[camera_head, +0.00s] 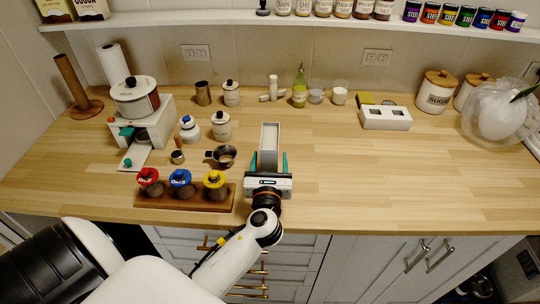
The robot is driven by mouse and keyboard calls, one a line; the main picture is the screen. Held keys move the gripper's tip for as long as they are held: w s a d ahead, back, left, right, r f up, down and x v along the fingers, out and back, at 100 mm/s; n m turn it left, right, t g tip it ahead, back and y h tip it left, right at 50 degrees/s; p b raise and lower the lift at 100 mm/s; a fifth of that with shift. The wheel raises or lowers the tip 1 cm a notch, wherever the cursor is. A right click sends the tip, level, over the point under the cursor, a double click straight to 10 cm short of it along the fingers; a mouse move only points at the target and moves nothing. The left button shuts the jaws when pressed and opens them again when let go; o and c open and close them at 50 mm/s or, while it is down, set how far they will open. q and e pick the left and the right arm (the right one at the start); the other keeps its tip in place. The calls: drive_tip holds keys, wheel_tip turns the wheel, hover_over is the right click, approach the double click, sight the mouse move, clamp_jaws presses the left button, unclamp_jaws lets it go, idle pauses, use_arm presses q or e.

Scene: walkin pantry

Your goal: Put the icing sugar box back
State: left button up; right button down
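A narrow box with a pale, grey-edged face (270,136) is near the middle of the counter; no lettering is readable, so I cannot tell if it is the icing sugar box. My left gripper (269,160) comes from the front, with its teal fingers on either side of the box's lower part. I cannot tell whether the fingers press on it, or whether it stands on the counter. The gripper body hides its near end. My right gripper is not in view.
The back shelf (225,18) holds a cocoa box (91,9) at left and several jars. A wooden rack (200,197) with colored-lid jars is left of my gripper. A small pan (224,156) is close by. A white block (386,118) is farther right. The counter's right front is clear.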

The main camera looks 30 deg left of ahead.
use_arm(q)
drive_tip(key=b+v, duration=0.1)
drive_tip(key=v, duration=0.8)
drive_tip(key=shift+s+b, duration=0.3)
drive_tip(key=shift+b, duration=0.05)
drive_tip(key=shift+d, duration=0.15)
